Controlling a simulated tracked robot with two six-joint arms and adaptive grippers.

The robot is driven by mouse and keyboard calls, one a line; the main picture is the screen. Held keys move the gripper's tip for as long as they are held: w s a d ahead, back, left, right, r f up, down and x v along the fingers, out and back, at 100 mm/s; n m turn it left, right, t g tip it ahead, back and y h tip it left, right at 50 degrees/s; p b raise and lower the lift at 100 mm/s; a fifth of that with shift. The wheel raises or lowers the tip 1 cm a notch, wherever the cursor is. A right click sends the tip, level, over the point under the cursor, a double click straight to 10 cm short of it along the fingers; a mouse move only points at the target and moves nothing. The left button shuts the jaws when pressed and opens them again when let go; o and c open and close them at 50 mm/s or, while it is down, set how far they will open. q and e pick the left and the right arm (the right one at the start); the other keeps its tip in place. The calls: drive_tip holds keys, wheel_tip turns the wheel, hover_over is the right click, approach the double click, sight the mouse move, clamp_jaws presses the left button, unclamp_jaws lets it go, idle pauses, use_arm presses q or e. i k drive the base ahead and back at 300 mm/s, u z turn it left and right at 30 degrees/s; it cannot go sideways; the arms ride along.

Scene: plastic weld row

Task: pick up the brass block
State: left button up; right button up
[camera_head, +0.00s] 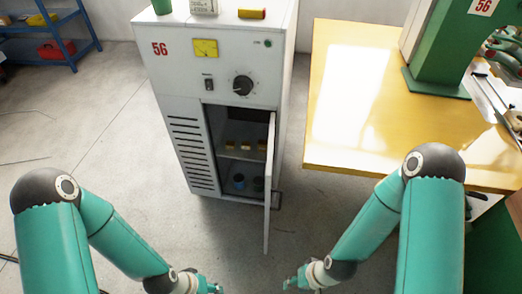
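Several small tan-yellow blocks (246,146) sit on the upper shelf inside an open grey cabinet (180,80). They are small and dark in the picture, and I cannot tell which one is brass. My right gripper (293,284) is at the bottom edge, in front of the cabinet and well short of the shelf. My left gripper (212,288) is at the bottom edge too, mostly cut off. Neither is near the blocks, and I cannot make out their fingers clearly.
The cabinet door (270,185) stands open on the right side. Dark and blue cups (239,181) stand on the compartment floor. A yellow table (380,100) with a green machine (440,50) stands right. A yellow-red item (251,12) lies on top. Floor in front is clear.

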sight(262, 145)
drive_tip(key=u, duration=0.9)
drive_tip(key=k, duration=1.1)
drive_tip(key=u, duration=1.25)
drive_tip(key=i, duration=1.3)
drive_tip(key=z, duration=0.5)
drive_tip(key=i, duration=1.45)
drive_tip(key=z, duration=1.4)
drive_tip(key=i, duration=1.2)
drive_tip(key=z, duration=0.85)
